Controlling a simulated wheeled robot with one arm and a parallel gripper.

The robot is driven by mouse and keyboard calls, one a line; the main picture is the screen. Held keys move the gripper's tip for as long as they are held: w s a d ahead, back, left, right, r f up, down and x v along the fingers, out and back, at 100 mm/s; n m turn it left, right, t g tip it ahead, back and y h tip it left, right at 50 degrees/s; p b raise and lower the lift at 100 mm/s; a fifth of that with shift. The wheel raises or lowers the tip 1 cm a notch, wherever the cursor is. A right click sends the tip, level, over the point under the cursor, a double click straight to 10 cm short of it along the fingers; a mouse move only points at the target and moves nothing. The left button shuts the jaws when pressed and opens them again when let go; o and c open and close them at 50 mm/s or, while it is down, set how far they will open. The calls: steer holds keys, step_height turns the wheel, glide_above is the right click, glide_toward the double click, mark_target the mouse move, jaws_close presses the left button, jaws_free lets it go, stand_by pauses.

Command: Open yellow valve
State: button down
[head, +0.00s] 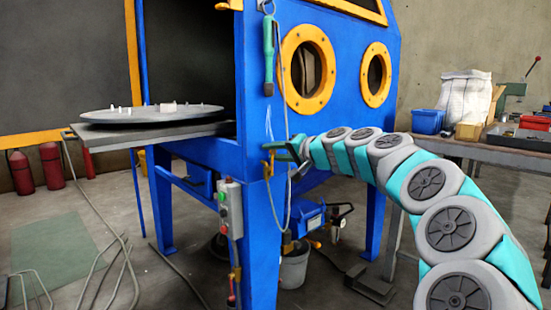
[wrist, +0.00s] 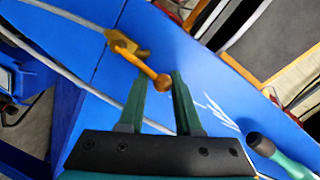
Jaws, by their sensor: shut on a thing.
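The yellow valve (head: 267,164) is on the blue cabinet's front corner post in the head view. In the wrist view the yellow valve (wrist: 125,44) has a lever that slants down to a round brown knob (wrist: 163,84). My gripper (wrist: 158,80) has its two green fingers on either side of the knob end of the lever and is shut on it. In the head view my gripper (head: 294,150) reaches the post from the right and partly hides the valve.
The blue cabinet (head: 325,120) has two yellow-ringed ports. A green-handled tool (head: 269,60) hangs above the valve, and a grey hose runs down the post. A control box (head: 230,208) sits lower left. A round turntable (head: 150,115) stands out at the left.

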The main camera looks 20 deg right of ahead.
steer(key=shift+a+f, duration=0.35)
steer(key=shift+f, duration=0.15)
steer(key=c, duration=1.1)
jaws_free()
steer(key=o, duration=0.5)
steer(key=shift+r, duration=0.15)
steer(key=shift+d+r, duration=0.1)
steer(key=shift+r, duration=0.1)
steer(key=shift+s+d, duration=0.1)
steer(key=shift+s+d+r, duration=0.15)
steer(key=shift+s, duration=0.1)
steer(key=shift+p+v, duration=0.45)
steer(key=shift+v, duration=3)
steer(key=shift+s, duration=0.1)
